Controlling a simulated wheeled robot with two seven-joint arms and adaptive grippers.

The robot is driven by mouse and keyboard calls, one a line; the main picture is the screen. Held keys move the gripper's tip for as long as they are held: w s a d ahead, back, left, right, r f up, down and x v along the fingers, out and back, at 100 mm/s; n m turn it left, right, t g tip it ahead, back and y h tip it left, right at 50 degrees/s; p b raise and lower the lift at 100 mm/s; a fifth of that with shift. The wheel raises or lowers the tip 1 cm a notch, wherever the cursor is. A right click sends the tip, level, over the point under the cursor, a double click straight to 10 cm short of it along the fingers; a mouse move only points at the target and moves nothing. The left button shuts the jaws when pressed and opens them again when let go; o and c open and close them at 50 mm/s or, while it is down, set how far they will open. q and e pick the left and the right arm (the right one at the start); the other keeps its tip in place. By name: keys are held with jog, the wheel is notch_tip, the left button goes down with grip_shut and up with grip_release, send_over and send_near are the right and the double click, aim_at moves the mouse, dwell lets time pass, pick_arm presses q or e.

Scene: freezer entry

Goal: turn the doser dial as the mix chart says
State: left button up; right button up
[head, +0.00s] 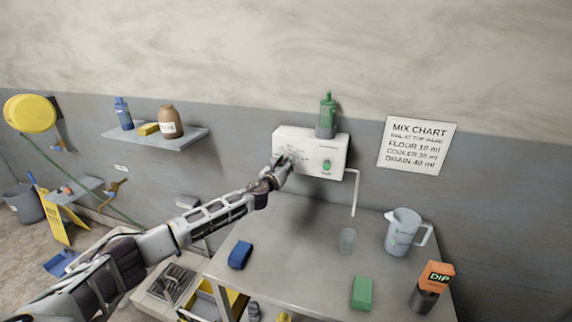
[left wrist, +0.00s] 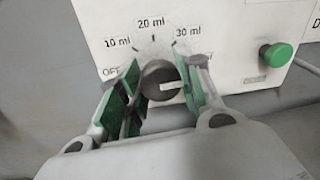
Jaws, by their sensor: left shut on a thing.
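The white doser (head: 325,150) is on the wall, with a green bottle (head: 326,115) on top. Its dark round dial (left wrist: 158,78) shows in the left wrist view, its white pointer turned right toward the right finger. The labels OFF, 10 ml, 20 ml and 30 ml are readable; anything behind that finger is hidden. My left gripper (head: 279,163) is at the doser's left front, its green-padded fingers (left wrist: 160,95) shut on the dial. The mix chart (head: 418,146) reads floor 10 ml, cooler apparently 30 ml, drain 40 ml. My right gripper is out of view.
A green button (left wrist: 276,55) is right of the dial. Below, the grey table (head: 300,255) holds a clear glass (head: 347,240), a jug (head: 405,232), a green block (head: 362,293), a blue block (head: 240,255) and an orange DIP box (head: 436,276). A shelf (head: 155,140) is at left.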

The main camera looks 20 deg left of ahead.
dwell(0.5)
pick_arm(q)
jog(key=o, duration=1.1)
jog(key=shift+c, duration=0.2)
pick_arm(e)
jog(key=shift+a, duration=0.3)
pick_arm(q)
jog(key=s+a, duration=0.1)
jog(key=s, duration=1.1)
jog(key=shift+a, duration=0.35)
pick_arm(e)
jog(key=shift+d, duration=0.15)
